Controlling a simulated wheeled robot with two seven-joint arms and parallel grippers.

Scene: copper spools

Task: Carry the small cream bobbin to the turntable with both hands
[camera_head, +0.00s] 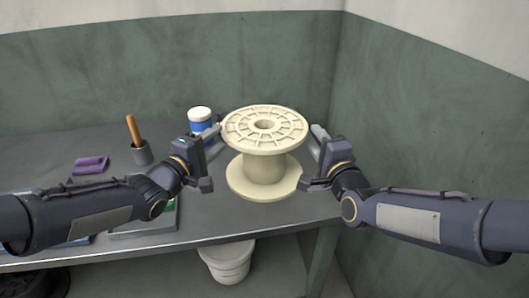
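The cream bobbin (264,168) stands upright at the right part of the table, between my two grippers. It has a ribbed top flange with a centre hole, a narrower core and a round bottom flange. My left gripper (211,164) is at its left side, fingers spread apart, one near the top flange and one lower. My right gripper (314,162) is at its right side in the same way, fingers spread. I cannot tell whether the fingers touch the bobbin, or whether its base rests on the table. No turntable is seen.
The grey table (60,155) runs along a green wall. A blue-and-white jar (200,117) stands behind my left gripper. A grey cup with a wooden handle (142,153) and a purple item (90,165) are at left. A white bucket (230,262) is below the table's front edge.

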